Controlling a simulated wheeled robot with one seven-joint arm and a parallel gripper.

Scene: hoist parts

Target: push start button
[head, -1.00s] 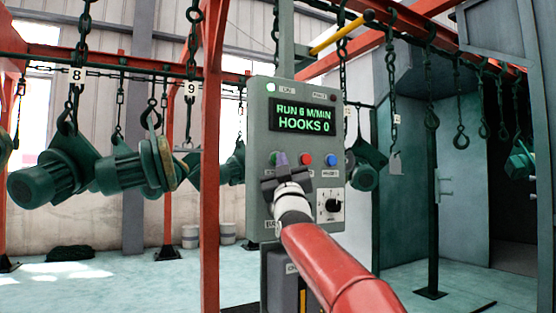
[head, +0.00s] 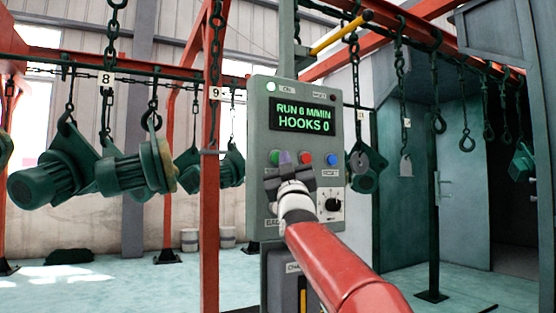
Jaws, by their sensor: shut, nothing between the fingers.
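The grey control panel (head: 257,120) stands upright in the middle of the head view. Its screen (head: 304,118) reads "RUN 6 M/MIN HOOKS 0". Below the screen are a green button (head: 273,157), a red button (head: 305,158) and a blue button (head: 332,159). I cannot tell whether the tips touch the panel. My gripper and wrist hide the labels under the green and red buttons.
A black knob (head: 331,205) is low on the panel. A red post (head: 210,180) stands just left of it. Green motor parts (head: 130,173) hang from chains at left, and empty hooks (head: 461,137) hang at right. A yellow bar (head: 341,34) is above the panel.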

